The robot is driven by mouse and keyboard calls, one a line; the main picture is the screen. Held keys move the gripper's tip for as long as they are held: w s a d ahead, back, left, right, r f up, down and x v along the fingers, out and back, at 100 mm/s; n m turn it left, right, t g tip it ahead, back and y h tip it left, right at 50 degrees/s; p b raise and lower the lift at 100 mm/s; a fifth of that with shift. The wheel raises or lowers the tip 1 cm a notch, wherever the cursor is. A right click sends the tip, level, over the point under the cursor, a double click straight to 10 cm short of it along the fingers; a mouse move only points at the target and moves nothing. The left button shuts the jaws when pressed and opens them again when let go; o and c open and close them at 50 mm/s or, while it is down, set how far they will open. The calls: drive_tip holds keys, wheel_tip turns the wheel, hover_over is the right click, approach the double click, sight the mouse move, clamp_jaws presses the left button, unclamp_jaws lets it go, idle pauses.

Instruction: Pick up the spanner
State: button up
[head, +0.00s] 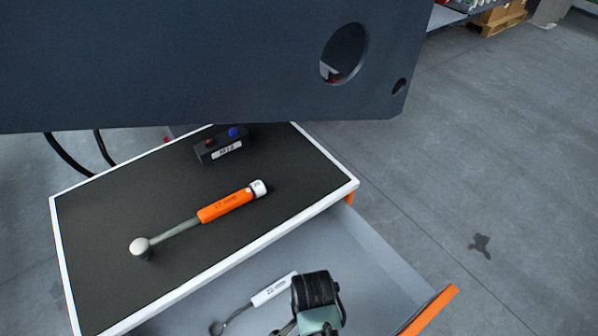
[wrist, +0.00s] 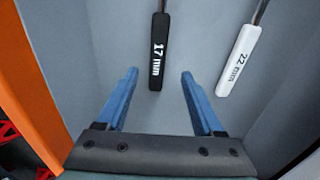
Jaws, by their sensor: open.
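Two spanners lie in the open drawer. In the wrist view, one has a black handle marked 17 mm (wrist: 159,52) and the other a white handle marked 22 mm (wrist: 238,60). The white-handled spanner also shows in the head view (head: 272,290). My gripper (wrist: 159,73) is open, with blue fingers and nothing held. The end of the black handle appears between the fingertips in the wrist view; I cannot tell the height gap. In the head view my wrist covers much of the drawer and hides the black handle.
The drawer (head: 375,255) has an orange front edge and grey walls. Above it, the cart top (head: 110,205) carries an orange-handled wrench (head: 226,206) and a black box with red and blue buttons (head: 222,146). A large dark chassis panel (head: 200,60) overhangs the cart. Floor at right is open.

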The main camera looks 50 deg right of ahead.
drive_tip(key=shift+f, duration=0.7)
drive_tip(key=shift+s+f, duration=0.1)
drive_tip(key=shift+f, duration=0.5)
drive_tip(key=shift+s+f+p, duration=0.1)
drive_tip(key=shift+f+p, duration=0.35)
drive_tip(key=shift+f, duration=1.6)
clamp_jaws()
drive_tip(key=shift+r, duration=0.1)
